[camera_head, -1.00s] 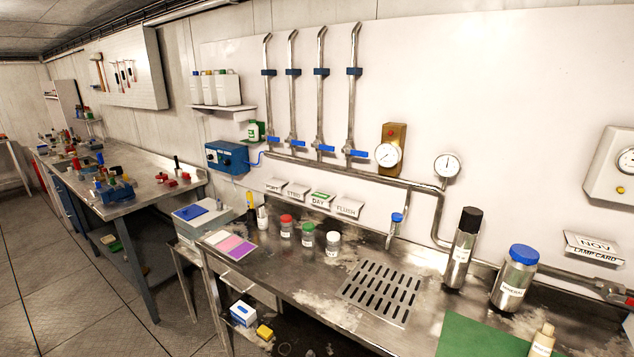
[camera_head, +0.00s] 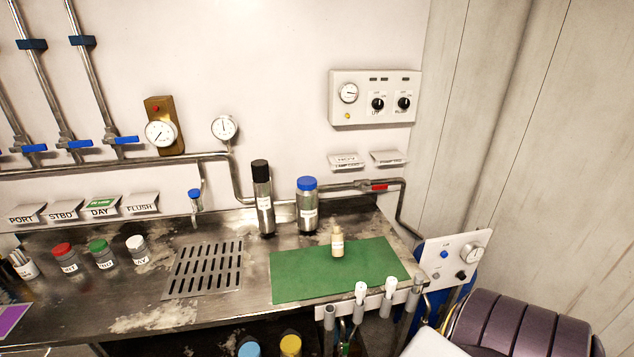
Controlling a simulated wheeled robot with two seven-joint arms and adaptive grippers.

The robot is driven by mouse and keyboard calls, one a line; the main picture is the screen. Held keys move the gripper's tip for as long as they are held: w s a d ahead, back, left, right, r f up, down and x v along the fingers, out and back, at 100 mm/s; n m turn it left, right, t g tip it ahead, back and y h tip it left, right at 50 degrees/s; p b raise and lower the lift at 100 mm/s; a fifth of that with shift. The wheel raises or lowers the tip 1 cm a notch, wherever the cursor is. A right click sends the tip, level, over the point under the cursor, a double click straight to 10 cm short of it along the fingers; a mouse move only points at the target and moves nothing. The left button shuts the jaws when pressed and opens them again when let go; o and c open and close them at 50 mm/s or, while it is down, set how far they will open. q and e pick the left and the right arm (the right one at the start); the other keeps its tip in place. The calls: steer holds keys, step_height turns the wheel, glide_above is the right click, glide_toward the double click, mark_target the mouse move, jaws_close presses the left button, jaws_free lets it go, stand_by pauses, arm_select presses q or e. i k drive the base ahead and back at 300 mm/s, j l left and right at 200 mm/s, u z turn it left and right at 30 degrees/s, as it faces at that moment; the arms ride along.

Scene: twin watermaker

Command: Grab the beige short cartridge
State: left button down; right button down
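A small beige bottle-shaped piece (camera_head: 337,242) with a narrow neck and a pale label stands upright on the green mat (camera_head: 300,285). It is the only short beige thing that I can make out; I cannot tell for sure that it is the cartridge. Neither of my grippers is in view.
A tall black-capped cylinder (camera_head: 263,205) and a blue-capped metal jar (camera_head: 307,210) stand behind the mat. A drain grate (camera_head: 205,270) lies left of it. Three small jars, one with a white lid (camera_head: 136,250), stand farther left. Upright handles (camera_head: 361,293) line the front edge.

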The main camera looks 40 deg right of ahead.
mark_target(337, 236)
steer(key=k+j+z, duration=0.1)
steer(key=z, duration=1.45)
